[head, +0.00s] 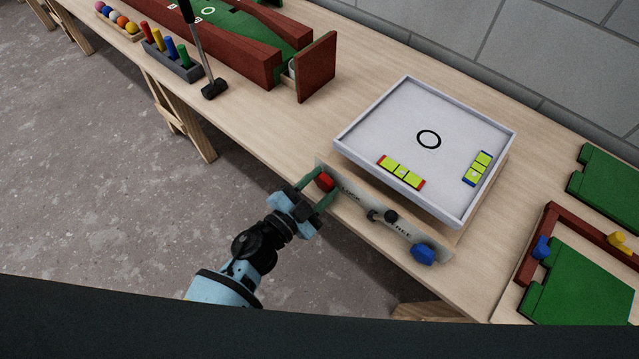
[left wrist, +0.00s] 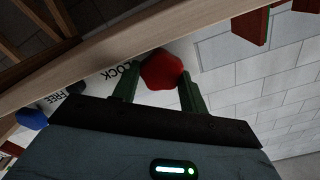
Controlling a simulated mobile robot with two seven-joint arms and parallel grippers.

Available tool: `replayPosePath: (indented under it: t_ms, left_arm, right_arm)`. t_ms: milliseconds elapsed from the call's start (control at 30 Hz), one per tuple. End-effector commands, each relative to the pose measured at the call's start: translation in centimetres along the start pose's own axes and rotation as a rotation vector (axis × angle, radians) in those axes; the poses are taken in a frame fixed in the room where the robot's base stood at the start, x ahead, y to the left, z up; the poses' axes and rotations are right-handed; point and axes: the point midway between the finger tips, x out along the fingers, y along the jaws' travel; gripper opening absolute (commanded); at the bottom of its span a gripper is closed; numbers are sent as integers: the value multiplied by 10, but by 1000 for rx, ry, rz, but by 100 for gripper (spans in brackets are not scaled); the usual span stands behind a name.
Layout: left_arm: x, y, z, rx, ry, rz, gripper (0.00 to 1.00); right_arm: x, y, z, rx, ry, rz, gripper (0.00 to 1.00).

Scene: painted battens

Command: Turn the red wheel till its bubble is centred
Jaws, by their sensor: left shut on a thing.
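The red wheel (head: 325,183) is on the left end of the front panel (head: 350,202) below the white tray (head: 433,104). My left gripper (head: 319,189) is shut on the red wheel; in the left wrist view the red wheel (left wrist: 161,70) sits between its green fingers (left wrist: 158,88). The level with red ends (head: 401,172) lies along the tray's front edge; its bubble is small, and I cannot tell exactly how it sits. The blue-ended level (head: 478,169) lies near the tray's right edge. My right gripper is not in view.
A blue wheel (head: 423,254) and a black lever (head: 390,216) near the words LOCK and FREE are on the same panel. A mallet (head: 212,88) and a dark red-sided box (head: 317,66) stand to the left. Green boards (head: 585,285) lie at right.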

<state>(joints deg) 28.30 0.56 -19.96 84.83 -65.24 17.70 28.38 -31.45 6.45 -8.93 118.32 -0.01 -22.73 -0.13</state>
Motion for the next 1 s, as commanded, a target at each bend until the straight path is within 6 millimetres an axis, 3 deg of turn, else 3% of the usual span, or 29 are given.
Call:
replayPosePath:
  t_ms: [400, 867, 900, 1000]
  left_arm:
    - [-1, 2, 1, 165, -2, 2, 20]
    - [-1, 2, 2, 178, -3, 1, 20]
    - [-1, 2, 2, 178, -3, 1, 47]
    - [-1, 2, 1, 178, -2, 1, 60]
  right_arm:
    - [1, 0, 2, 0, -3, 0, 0]
    - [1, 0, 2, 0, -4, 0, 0]
    - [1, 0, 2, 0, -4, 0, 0]
    - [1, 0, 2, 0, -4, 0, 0]
